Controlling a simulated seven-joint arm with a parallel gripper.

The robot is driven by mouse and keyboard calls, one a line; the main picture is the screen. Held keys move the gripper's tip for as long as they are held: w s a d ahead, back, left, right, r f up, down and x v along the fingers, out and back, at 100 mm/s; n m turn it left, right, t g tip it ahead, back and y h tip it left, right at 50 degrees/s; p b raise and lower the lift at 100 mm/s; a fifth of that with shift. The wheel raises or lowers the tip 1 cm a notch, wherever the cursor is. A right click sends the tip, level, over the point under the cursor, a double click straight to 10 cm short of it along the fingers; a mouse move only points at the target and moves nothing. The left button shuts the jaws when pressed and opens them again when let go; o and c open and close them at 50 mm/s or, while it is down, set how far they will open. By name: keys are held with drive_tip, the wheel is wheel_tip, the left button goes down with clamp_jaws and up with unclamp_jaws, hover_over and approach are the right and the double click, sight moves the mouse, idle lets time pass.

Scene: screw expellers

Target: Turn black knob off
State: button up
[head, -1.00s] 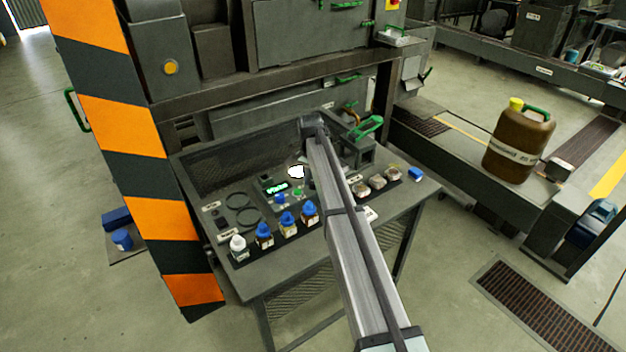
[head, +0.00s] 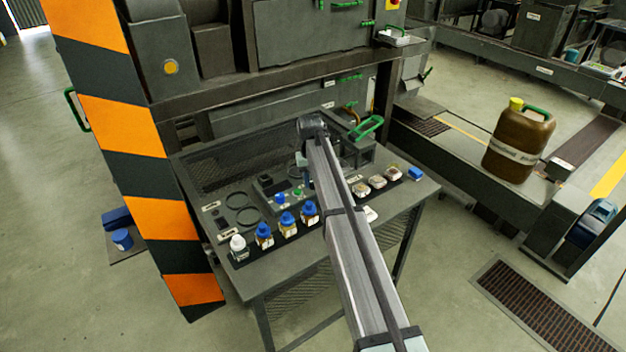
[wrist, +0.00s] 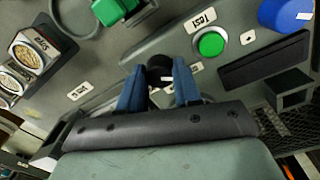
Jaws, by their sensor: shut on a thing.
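The black knob (wrist: 160,76) shows in the wrist view between the blue fingers of my gripper (wrist: 159,86). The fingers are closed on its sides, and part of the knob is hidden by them. In the head view my gripper (head: 304,172) points down at the panel on the table, to the right of the green button (head: 298,191). The knob cannot be made out there. The small display (wrist: 265,62) is dark in the wrist view.
In the wrist view a green button (wrist: 211,44) and a blue knob (wrist: 287,13) sit near the display. Blue-capped bottles (head: 287,222) line the table's front, with sample dishes (head: 377,181) at right. A mesh guard (head: 235,165) stands behind.

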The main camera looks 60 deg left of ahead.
sight(311, 182)
drive_tip(key=shift+n, duration=0.4)
drive_tip(key=o, duration=1.1)
drive_tip(key=shift+c, duration=0.2)
wheel_tip(311, 182, up, 14)
drive_tip(key=shift+s, duration=0.3)
drive_tip(key=shift+f, duration=0.1)
